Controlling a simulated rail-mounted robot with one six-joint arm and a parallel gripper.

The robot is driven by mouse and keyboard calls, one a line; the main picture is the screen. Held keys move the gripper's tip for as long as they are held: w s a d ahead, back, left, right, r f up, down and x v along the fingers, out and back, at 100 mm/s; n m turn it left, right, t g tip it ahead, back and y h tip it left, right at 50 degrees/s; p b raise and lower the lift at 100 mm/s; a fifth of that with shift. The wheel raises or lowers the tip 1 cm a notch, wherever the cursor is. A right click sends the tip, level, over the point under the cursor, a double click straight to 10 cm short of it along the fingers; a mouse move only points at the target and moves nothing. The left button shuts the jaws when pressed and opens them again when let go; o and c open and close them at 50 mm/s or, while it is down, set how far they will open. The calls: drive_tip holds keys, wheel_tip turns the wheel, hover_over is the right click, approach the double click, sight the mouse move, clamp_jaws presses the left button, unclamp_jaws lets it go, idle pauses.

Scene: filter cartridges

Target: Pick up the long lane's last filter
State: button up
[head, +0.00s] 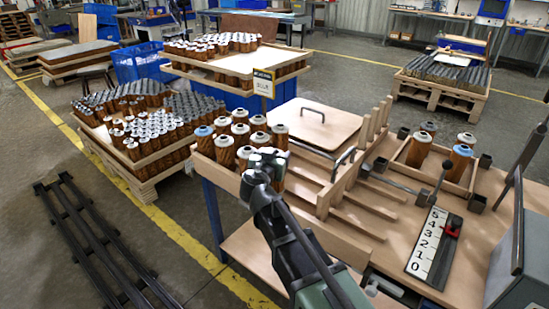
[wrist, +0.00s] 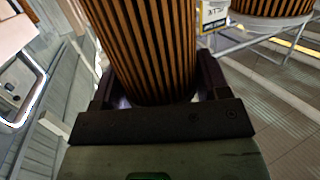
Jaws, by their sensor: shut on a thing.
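My gripper (head: 265,163) is at the front of the group of filters on the left of the workbench. In the wrist view its two dark fingers (wrist: 157,88) stand on either side of a filter (wrist: 150,45) with orange and black pleats, and they are shut on it. In the head view my gripper partly hides the held filter, so I cannot tell whether its base is clear of the bench. Several other filters (head: 224,150) stand close behind and to the left, with grey or blue caps. Another filter (wrist: 272,8) shows in the wrist view's upper right.
Wooden lane dividers (head: 345,165) rise right of my gripper. A wooden tray (head: 430,165) with a few filters stands further right, near a numbered scale (head: 433,243) with a red slider. A lidded board (head: 318,123) lies behind. Pallets of filters (head: 145,165) stand left.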

wheel_tip(320, 180, up, 17)
drive_tip(key=p, duration=1.5)
drive_tip(key=shift+f, duration=0.3)
